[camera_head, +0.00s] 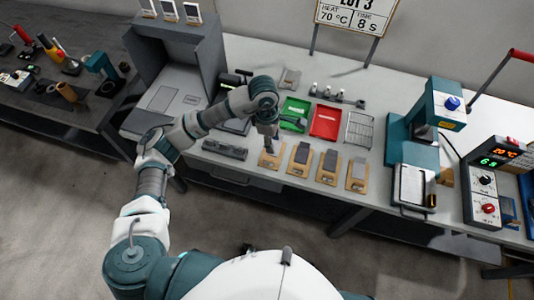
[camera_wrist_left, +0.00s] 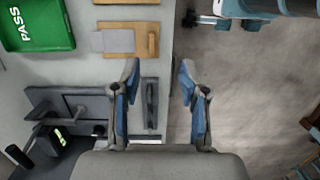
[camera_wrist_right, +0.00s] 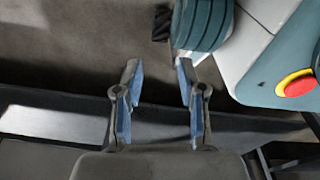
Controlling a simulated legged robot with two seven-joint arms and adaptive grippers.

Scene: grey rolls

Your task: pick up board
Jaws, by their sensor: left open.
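Several wooden holders with grey boards stand in a row near the front edge of the bench. The leftmost holder (camera_head: 269,160) is partly hidden by my left gripper (camera_head: 270,146), which hangs over it. In the left wrist view, a flat grey board (camera_wrist_left: 114,41) lies on a wooden holder (camera_wrist_left: 153,41). My left gripper (camera_wrist_left: 157,72) is open with nothing between its fingers, short of that holder in the picture. Another board (camera_head: 302,154) sits on the holder to the right. My right gripper (camera_wrist_right: 158,72) is open and empty over the floor.
A green PASS tray (camera_head: 294,114), a red tray (camera_head: 326,121) and a wire rack (camera_head: 359,129) stand behind the holders. A dark slotted bar (camera_head: 225,148) lies to the left. A teal press (camera_head: 421,137) and a control box (camera_head: 492,182) stand right.

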